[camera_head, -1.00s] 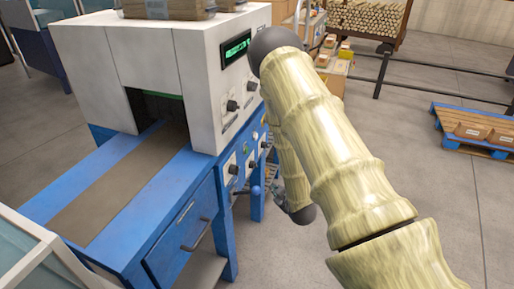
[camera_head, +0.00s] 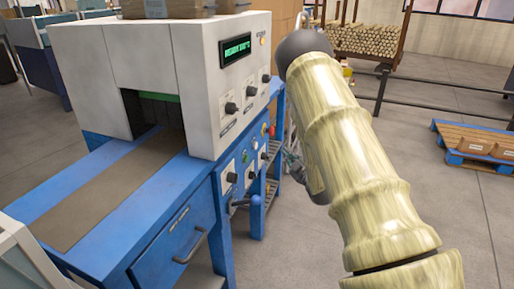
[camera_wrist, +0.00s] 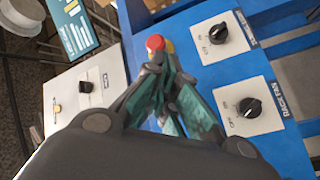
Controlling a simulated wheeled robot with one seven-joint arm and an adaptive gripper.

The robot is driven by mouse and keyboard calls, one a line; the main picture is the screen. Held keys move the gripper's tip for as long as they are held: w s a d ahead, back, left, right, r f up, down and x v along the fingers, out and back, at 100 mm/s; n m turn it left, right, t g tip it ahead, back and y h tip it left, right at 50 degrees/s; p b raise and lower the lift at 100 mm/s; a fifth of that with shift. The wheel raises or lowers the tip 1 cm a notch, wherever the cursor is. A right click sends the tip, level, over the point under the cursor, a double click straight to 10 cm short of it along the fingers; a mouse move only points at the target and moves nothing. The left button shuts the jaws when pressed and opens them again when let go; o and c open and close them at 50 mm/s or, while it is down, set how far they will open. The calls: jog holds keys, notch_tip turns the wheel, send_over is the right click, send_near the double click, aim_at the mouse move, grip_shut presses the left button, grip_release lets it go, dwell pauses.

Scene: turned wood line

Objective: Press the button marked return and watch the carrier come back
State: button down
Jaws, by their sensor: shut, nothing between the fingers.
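The blue control panel (camera_head: 226,163) on the machine's side carries several dark knobs and small coloured buttons. In the wrist view, a red button (camera_wrist: 155,43) shows just beyond my fingertips, with a yellow part beside it. My gripper (camera_wrist: 163,66) is shut and empty, its tips very close to the red button; I cannot tell whether they touch. In the head view my gripper is mostly hidden behind my arm. I cannot read any label as return. No carrier is clearly recognisable; the belt (camera_head: 88,201) into the machine's opening is bare.
The white machine housing (camera_head: 95,60) has a lit green display (camera_head: 237,48) and knobs. A blue drawer (camera_head: 180,228) with a handle is below the belt. A blue pallet (camera_head: 487,160) lies on the floor at right. A log rack (camera_head: 365,40) stands behind.

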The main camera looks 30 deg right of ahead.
aim_at(256, 146)
jog(key=w+a+b, duration=0.1)
jog(key=w+a, duration=0.4)
jog(key=w, duration=0.1)
jog(key=shift+w+a, duration=0.3)
jog(key=shift+a, duration=0.05)
jog(key=shift+w+a, duration=0.1)
jog(key=shift+a, duration=0.05)
dwell(1.5)
jog(key=shift+w+a, duration=0.15)
jog(key=shift+w, duration=0.05)
